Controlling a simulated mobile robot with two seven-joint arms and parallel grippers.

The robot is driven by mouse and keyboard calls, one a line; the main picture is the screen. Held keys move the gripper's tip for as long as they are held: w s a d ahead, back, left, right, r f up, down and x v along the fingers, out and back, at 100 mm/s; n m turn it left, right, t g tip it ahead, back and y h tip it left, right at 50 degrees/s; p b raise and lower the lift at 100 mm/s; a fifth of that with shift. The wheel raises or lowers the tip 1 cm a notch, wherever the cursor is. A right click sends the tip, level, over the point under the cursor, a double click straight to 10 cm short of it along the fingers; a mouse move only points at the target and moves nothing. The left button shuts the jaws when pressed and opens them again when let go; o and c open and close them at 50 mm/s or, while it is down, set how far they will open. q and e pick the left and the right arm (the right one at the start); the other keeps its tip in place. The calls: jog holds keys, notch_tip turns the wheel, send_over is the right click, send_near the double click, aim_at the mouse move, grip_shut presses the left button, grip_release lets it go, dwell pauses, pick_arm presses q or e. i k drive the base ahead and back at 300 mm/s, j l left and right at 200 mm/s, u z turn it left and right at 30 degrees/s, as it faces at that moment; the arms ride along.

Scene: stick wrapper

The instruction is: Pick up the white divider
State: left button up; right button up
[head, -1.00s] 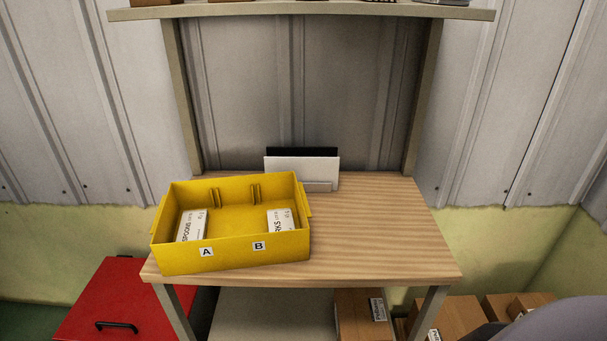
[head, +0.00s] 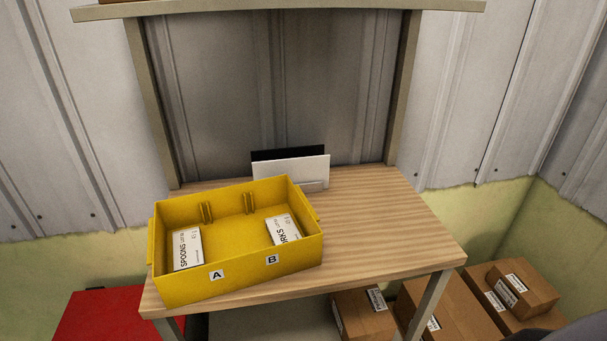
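The white divider (head: 290,172) stands upright at the back of the wooden table, in front of a black panel (head: 290,154). A small light holder (head: 314,186) shows at its lower right. The yellow bin (head: 185,291) sits on the left of the table, with its front marked A and B. It holds a white SPOONS pack (head: 187,248) behind A and a white FORKS pack (head: 283,230) behind B. Slotted ribs show on its back wall, with no divider between them. Neither of my grippers is in view.
The right side of the table (head: 390,225) is clear. A beige shelf (head: 290,8) spans above the table. A red cabinet (head: 105,315) stands low at the left. Cardboard boxes (head: 450,310) stand below and to the right. A corrugated wall is behind.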

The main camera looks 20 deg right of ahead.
aim_at(313, 169)
jog(key=i+j+z, duration=0.15)
jog(key=j+z, duration=0.75)
jog(key=j, duration=0.15)
jog(key=j+z, duration=0.4)
jog(key=j, duration=0.15)
jog(key=k+j+z, duration=0.1)
jog(key=j+z, duration=0.35)
jog(key=j, duration=0.1)
